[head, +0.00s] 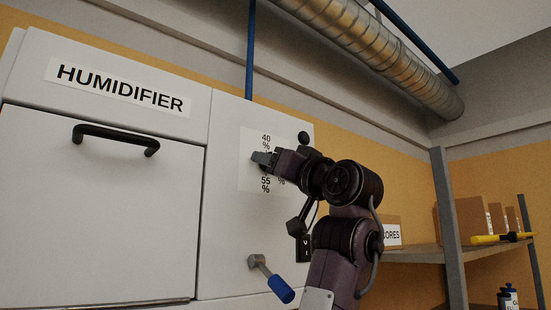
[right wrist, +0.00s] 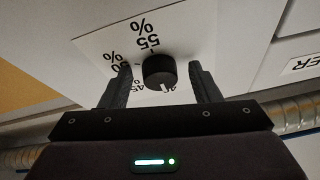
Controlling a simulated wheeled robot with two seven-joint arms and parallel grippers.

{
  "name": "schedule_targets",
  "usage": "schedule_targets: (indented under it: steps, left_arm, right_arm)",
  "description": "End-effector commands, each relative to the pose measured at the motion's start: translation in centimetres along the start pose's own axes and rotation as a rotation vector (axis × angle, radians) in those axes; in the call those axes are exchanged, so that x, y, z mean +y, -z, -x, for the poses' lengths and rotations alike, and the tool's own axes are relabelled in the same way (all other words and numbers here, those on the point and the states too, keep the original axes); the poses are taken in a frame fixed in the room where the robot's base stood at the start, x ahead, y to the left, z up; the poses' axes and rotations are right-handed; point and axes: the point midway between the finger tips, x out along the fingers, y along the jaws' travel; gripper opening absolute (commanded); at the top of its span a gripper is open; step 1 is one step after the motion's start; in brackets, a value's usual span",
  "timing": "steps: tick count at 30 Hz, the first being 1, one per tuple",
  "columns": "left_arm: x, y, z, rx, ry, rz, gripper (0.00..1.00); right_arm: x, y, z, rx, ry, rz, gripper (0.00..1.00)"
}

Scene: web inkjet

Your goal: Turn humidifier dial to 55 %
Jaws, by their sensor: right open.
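The humidifier (head: 98,220) is a large white cabinet with a name label (head: 120,88). Its black dial (right wrist: 158,72) sits on a white scale plate (right wrist: 190,40). In the head view my right gripper (head: 263,158) covers the dial; 40 % shows above and 55 % below. In the right wrist view the scale is upside down, with 55 % above the dial. The dial's white mark points down in that view, away from 55. My right gripper (right wrist: 161,80) is open, one finger on each side of the dial; contact cannot be told. My left gripper is out of view.
A black handle (head: 115,138) is on the cabinet's left door. A blue-handled lever (head: 270,280) sticks out below the dial. A shelf (head: 420,254) with boxes stands right; a silver duct (head: 375,45) runs overhead.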

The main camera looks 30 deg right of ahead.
Motion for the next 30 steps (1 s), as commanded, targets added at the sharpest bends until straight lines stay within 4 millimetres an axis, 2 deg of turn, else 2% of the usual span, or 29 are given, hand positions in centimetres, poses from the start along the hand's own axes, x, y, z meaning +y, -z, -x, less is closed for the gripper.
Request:
schedule_targets:
  steps: [3, 6, 16, 23, 30]
  left_arm:
    - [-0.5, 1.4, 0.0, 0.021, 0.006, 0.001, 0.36]
    - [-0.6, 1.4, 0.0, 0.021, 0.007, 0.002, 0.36]
    - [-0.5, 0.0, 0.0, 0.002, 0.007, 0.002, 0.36]
    - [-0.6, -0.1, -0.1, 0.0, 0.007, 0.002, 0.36]
    - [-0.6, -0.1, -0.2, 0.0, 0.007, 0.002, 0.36]
  right_arm:
    - [0.0, 0.0, 0.0, 0.0, 0.0, 0.0, 0.57]
    - [0.0, 0.0, 0.0, 0.0, 0.0, 0.0, 0.54]
    - [0.0, 0.0, 0.0, 0.0, 0.0, 0.0, 0.12]
    - [0.0, 0.0, 0.1, 0.002, -0.009, -0.02, 0.12]
    - [-0.2, -0.1, 0.1, 0.009, -0.051, -0.12, 0.12]
